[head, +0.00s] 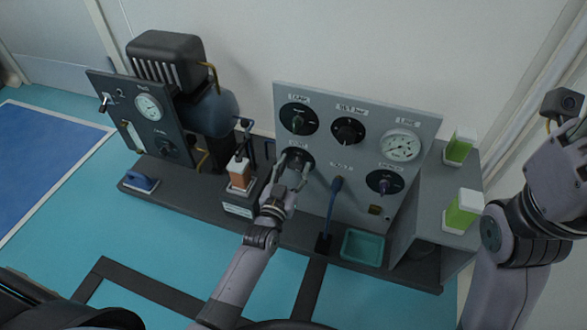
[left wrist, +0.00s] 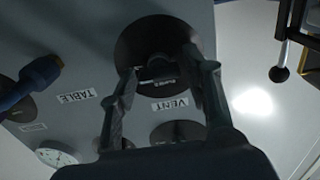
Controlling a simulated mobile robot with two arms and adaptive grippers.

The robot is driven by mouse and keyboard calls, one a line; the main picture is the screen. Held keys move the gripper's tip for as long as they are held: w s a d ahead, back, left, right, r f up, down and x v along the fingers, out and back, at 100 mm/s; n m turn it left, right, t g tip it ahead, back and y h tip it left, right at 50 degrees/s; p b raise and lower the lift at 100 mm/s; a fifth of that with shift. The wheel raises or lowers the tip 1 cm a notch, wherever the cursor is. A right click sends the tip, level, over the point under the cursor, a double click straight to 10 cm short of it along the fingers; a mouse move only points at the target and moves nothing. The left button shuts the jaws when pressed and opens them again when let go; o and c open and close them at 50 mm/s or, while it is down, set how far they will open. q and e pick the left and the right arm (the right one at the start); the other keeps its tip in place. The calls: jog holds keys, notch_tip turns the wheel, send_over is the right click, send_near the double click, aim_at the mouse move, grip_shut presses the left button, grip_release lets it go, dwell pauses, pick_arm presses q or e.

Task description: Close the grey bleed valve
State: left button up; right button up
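A grey upright panel (head: 325,185) carries several round controls and a dial gauge. No label that I can read says bleed, so I cannot tell for sure which control is the bleed valve. My left gripper (head: 294,163) is at the lower left black disc with a dark knob. In the left wrist view that knob (left wrist: 157,66) has a VENT label beside it. The fingers of the left gripper (left wrist: 162,68) are spread, one on each side of the knob. Whether they touch it is unclear.
A blue lever (head: 333,200) stands right of my left gripper, near the TABLE label. A teal tray (head: 363,247), two green-and-white bottles (head: 463,211) and an orange-and-white bottle (head: 239,172) are nearby. A pump unit with a dark gauge panel (head: 120,100) stands at left.

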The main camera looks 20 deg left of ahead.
pick_arm(q)
jog(key=c, duration=0.8)
